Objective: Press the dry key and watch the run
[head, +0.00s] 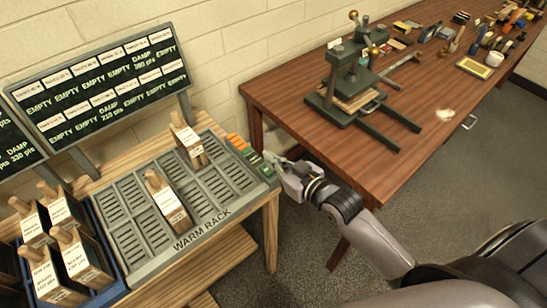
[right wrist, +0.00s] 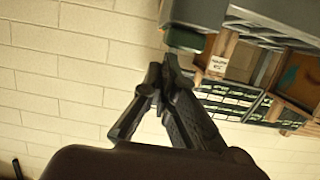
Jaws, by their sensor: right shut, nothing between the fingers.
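The warm rack (head: 205,222) is a grey slotted unit on a wooden bench, with two labelled blocks standing in it, one at the back (head: 190,147) and one in the middle (head: 170,203). At its right end is a strip of orange keys (head: 237,142) and green keys (head: 251,157); their lettering is too small to read. My right gripper (head: 270,159) is shut and empty at the right end of this strip, close to the green keys. In the right wrist view its shut fingers (right wrist: 163,72) point at a dark green piece (right wrist: 186,41); contact cannot be told. My left gripper is out of view.
A display board (head: 110,82) behind the rack reads mostly EMPTY, with DAMP 380 pts and DAMP 210 pts. A blue crate (head: 120,289) with several labelled blocks stands at left. A brown table (head: 420,135) with a green press (head: 355,85) stands to the right.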

